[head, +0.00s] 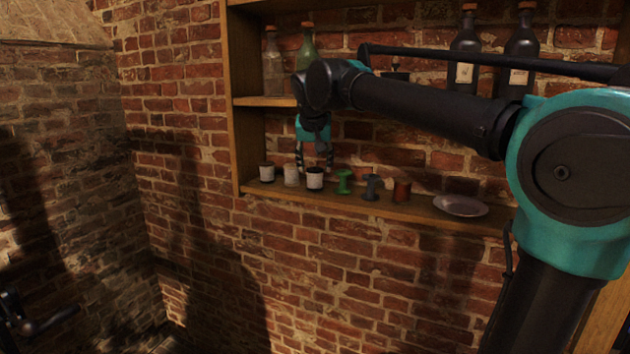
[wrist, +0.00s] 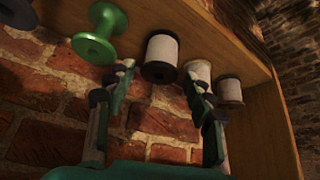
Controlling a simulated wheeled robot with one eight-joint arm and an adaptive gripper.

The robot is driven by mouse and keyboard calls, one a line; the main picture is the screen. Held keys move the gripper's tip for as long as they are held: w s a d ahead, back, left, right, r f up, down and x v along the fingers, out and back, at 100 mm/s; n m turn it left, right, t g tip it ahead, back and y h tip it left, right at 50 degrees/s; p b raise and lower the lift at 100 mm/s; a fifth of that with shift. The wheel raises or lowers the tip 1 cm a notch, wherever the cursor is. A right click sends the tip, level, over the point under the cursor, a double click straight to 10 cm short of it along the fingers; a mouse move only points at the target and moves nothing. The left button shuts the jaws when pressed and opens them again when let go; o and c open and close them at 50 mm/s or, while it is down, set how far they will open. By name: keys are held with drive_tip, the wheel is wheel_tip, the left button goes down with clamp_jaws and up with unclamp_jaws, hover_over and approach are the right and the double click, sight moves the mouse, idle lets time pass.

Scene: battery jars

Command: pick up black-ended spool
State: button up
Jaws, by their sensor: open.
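One black-ended spool (head: 314,178) is third from the left. My gripper (head: 315,164) is open and empty, just behind and above the third one. In the wrist view, this spool (wrist: 161,56) shows beyond the gap between the open fingertips (wrist: 158,77), with no visible grip on it. The far-left one (wrist: 229,90) shows right of the right finger.
The shelf's side board (head: 246,150) bounds the left; brick wall is behind.

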sight(315, 170)
drive_tip(key=x, duration=0.5)
drive_tip(key=c, duration=0.8)
drive_tip(key=shift+r, duration=0.1)
